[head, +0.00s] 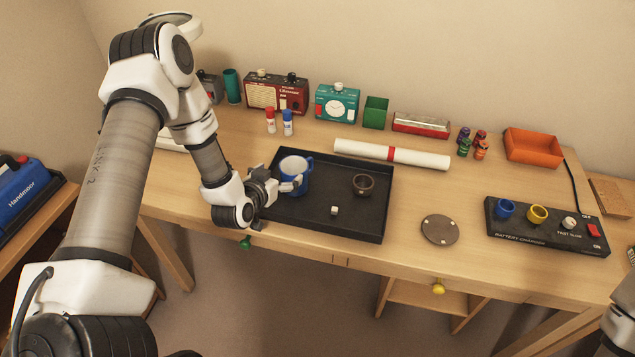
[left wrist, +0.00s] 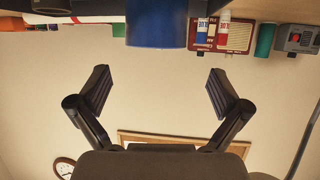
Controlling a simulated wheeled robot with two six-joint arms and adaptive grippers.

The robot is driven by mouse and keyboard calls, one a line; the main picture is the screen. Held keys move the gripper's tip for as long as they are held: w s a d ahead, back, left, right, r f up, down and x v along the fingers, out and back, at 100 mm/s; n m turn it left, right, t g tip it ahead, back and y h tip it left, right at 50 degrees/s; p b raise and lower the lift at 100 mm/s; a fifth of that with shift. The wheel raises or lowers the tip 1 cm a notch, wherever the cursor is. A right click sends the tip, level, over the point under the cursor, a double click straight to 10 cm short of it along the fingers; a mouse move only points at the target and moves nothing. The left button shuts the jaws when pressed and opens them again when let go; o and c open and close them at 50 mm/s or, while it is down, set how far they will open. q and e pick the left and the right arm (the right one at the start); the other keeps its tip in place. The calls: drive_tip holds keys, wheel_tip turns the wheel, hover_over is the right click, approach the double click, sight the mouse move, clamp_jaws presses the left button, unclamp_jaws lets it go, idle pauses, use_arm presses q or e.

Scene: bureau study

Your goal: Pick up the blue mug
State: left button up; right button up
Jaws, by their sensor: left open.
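The blue mug (head: 303,178) stands upright at the left end of a black tray (head: 335,158) on the desk, its pale inside facing up. My left gripper (head: 291,184) is at the near left side of the mug, with its fingers level with the mug's body. In the left wrist view, which is upside down, the left gripper's fingers (left wrist: 159,88) are spread wide with nothing between them. The blue mug (left wrist: 157,25) is beyond the fingertips, cut off by the top edge. My right gripper is out of view.
A dark bowl-like cup (head: 363,185) and a small white cube (head: 334,210) share the tray. A rolled white paper (head: 391,153) lies behind it. A round disc (head: 439,229) and a battery charger (head: 547,228) are to the right. Radios and boxes line the wall.

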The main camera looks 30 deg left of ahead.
sight(299, 161)
use_arm(q)
drive_tip(key=x, duration=0.2)
drive_tip(key=p+x, duration=0.1)
drive_tip(key=x, duration=0.1)
drive_tip(key=d+x, duration=0.1)
drive_tip(key=x, duration=0.1)
drive_tip(key=shift+w, duration=0.35)
drive_tip(key=shift+w+a+f, duration=0.2)
drive_tip(key=shift+f, duration=0.05)
drive_tip(key=shift+a+f, duration=0.1)
drive_tip(key=shift+a, duration=0.05)
drive_tip(key=c, duration=1.7)
drive_tip(key=shift+c, duration=0.2)
